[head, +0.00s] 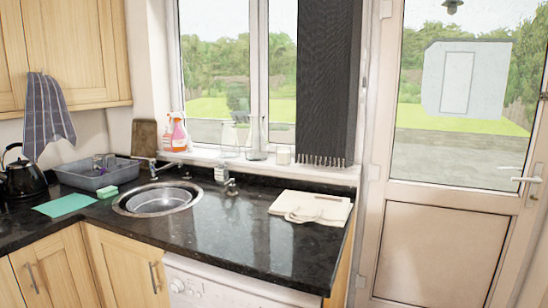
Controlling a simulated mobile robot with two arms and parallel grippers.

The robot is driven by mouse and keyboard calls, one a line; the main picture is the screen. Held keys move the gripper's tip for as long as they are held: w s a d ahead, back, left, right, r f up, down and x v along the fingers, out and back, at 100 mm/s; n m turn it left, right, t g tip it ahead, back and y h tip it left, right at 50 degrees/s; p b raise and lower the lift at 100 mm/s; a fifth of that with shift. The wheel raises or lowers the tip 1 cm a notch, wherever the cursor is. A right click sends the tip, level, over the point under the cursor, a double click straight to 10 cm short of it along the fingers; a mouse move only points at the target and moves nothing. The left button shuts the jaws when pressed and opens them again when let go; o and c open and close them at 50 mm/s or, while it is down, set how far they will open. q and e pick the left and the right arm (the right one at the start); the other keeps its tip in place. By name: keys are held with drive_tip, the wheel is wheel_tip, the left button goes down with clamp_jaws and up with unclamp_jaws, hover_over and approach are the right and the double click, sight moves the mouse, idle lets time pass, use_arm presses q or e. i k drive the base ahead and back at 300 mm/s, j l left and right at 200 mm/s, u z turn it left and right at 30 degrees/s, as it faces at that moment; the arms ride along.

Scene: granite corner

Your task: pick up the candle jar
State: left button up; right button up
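A small pale jar (283,155), which looks like the candle jar, stands upright on the white windowsill (327,174), near the lower end of the dark blind. It is small in the picture, so its contents and lid are hard to tell. Neither of my grippers shows in the head view.
Clear glass bottles (256,140) stand left of the jar, with spray bottles (178,133) further left. Below are a black worktop (240,240), a tap (222,172), a round sink (120,203) and a folded cloth (312,206). The worktop's middle is clear.

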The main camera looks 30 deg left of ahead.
sight(283, 152)
drive_tip(key=u, duration=0.4)
drive_tip(key=i+l+u, duration=0.1)
drive_tip(key=u, duration=0.35)
drive_tip(key=i+l+u, duration=0.1)
drive_tip(key=u, duration=0.75)
drive_tip(key=l+u, duration=0.2)
drive_tip(key=u, duration=0.2)
drive_tip(key=l+u, duration=0.25)
drive_tip(key=l, duration=0.2)
drive_tip(key=i+l+u, duration=0.2)
drive_tip(key=l, duration=0.3)
drive_tip(key=k+l+u, duration=0.1)
drive_tip(key=l+u, duration=0.15)
drive_tip(key=l, duration=0.2)
drive_tip(key=l+u, duration=0.2)
drive_tip(key=l, duration=0.3)
drive_tip(key=k+l+u, duration=0.25)
drive_tip(key=l, duration=0.2)
drive_tip(key=l+u, duration=0.2)
drive_tip(key=l, duration=0.25)
drive_tip(key=k+l+u, duration=0.25)
drive_tip(key=l, duration=0.2)
drive_tip(key=i, duration=0.05)
